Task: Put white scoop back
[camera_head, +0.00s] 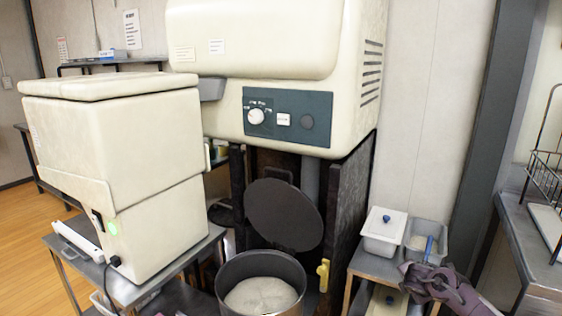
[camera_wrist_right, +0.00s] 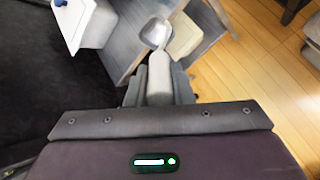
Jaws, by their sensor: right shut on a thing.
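The white scoop shows in the right wrist view, with its pale handle (camera_wrist_right: 159,80) between the fingers and its bowl (camera_wrist_right: 155,33) pointing away from the gripper. My right gripper (camera_wrist_right: 158,90) is shut on the handle. In the head view the right gripper (camera_head: 416,276) is at the lower right, just in front of a small grey open container (camera_head: 441,231). A thin blue and pale thing (camera_head: 428,248) stands in that container; I cannot tell what it is. The scoop cannot be made out clearly in the head view. My left gripper is not in view.
A white lidded box (camera_head: 384,232) with a blue knob stands left of the grey container on a small stand. A large pot (camera_head: 229,277) of white contents stands under the machine (camera_head: 272,75). A metal counter (camera_head: 535,250) with a wire rack is at right.

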